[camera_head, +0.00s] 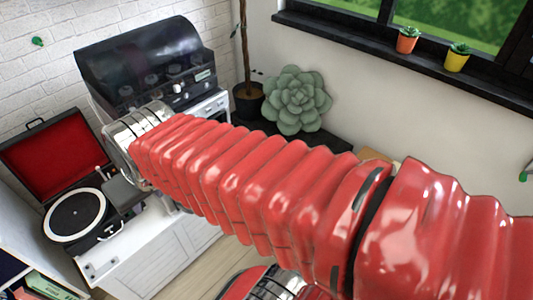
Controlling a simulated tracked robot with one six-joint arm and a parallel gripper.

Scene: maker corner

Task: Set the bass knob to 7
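No bass knob can be made out in this view. A pale-fronted unit (214,108) under the black glossy hood may carry controls, but my arm covers much of its front and any markings are too small to read. My red ribbed arm reaches from the lower right to the left, ending in a silver ribbed wrist in front of the unit. My gripper is at that far end, above the white cabinet and to the right of the turntable. Its fingertips cannot be made out clearly, so whether it is open or holding anything does not show.
A record player (75,215) with an open red-lined lid (52,155) stands at the left on a white cabinet (165,255). A black hooded machine (140,58) stands behind my wrist. A potted plant (248,98) and a large green succulent (296,100) stand right of it.

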